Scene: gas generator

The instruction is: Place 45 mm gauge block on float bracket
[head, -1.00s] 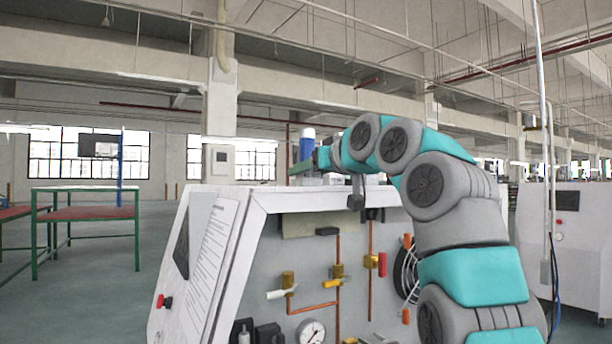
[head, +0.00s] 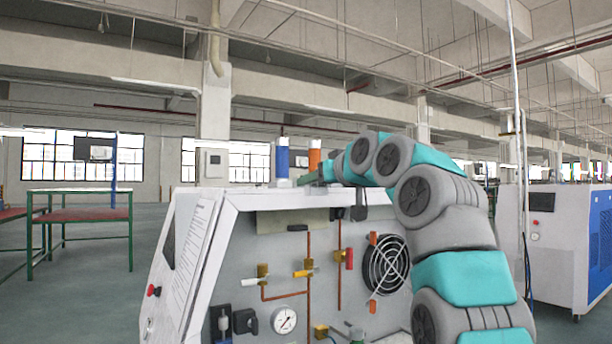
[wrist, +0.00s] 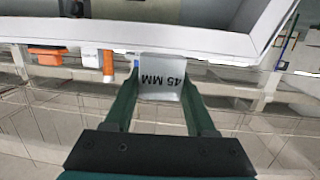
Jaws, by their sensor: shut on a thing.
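The 45 mm gauge block (wrist: 163,76) is a pale block marked "45 MM" in the wrist view. My gripper (wrist: 160,92) is shut on it, with a dark green finger on each side. In the head view my gripper (head: 314,176) is at the top of the generator cabinet, right of a blue cylinder; the block cannot be made out there. I cannot pick out the float bracket for certain in either view.
The white generator cabinet (head: 205,240) carries copper pipes, valves, a gauge (head: 284,320) and a fan (head: 386,264). A blue cylinder (head: 282,160) and an orange cylinder (head: 314,155) stand at its top. The cabinet's white rim (wrist: 225,45) lies close beyond the block.

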